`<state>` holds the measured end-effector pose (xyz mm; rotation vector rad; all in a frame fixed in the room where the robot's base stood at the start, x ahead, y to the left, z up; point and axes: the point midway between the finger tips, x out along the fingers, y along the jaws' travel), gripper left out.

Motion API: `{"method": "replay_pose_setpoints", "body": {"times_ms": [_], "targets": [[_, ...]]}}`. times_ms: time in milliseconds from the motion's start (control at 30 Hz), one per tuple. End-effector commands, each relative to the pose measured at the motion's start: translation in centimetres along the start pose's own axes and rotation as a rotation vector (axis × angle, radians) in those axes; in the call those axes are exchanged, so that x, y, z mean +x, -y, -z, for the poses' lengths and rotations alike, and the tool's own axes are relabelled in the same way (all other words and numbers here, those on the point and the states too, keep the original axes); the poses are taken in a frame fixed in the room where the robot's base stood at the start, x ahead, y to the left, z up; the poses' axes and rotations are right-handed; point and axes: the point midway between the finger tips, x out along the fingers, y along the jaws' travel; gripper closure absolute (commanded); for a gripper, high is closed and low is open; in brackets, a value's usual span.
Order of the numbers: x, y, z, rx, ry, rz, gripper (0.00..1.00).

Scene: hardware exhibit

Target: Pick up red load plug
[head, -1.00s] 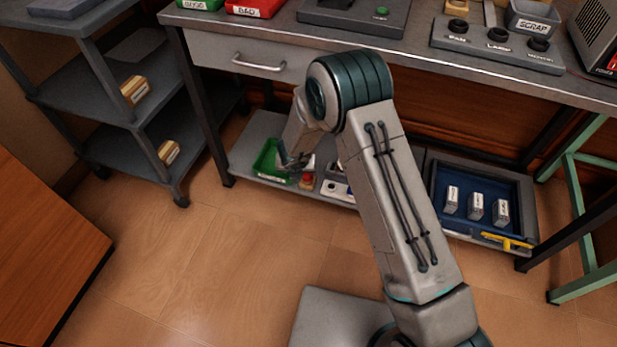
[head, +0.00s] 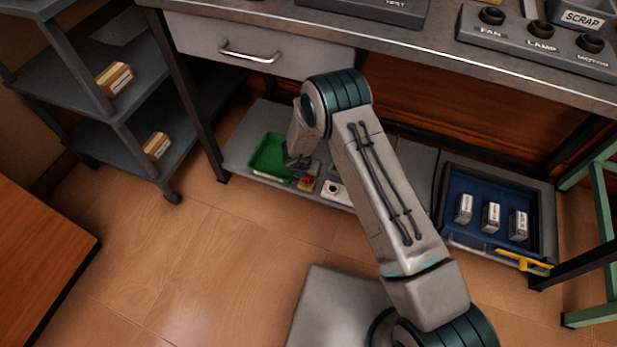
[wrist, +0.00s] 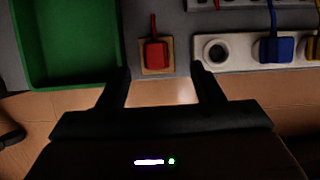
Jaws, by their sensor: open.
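The red load plug (wrist: 155,54) sits on a small tan square base on the grey lower shelf, with its red lead running up from it in the wrist view. It shows small in the head view (head: 306,184), just below my gripper (head: 298,165). In the wrist view my gripper (wrist: 162,72) is open and empty. Its two dark fingers point toward the shelf, and the plug lies beyond them, between their lines and a little left of centre. I see no contact between fingers and plug.
A green tray (wrist: 70,45) stands close left of the plug. A white socket strip (wrist: 238,50) with a blue plug (wrist: 277,48) and part of a yellow one is close right. The workbench drawer (head: 255,55) overhangs the shelf. A blue-lined tray (head: 490,190) holds several small boxes farther right.

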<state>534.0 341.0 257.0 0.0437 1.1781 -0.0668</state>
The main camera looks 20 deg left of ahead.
Motion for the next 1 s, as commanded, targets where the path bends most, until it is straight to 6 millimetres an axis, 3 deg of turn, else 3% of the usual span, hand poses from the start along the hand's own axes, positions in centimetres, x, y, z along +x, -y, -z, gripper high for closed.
{"method": "replay_pose_setpoints", "body": {"times_ms": [33,267,533,867,1000], "targets": [[1.0,0.1,0.1,0.001,0.0,0.001,0.4],[2.6,0.0,0.0,0.003,0.0,0.001,0.4],[6.6,-0.5,0.1,0.005,0.0,0.002,0.4],[7.2,-0.6,-0.1,0.003,0.001,0.001,0.4],[7.2,-0.6,0.0,0.003,0.001,0.001,0.73]]}}
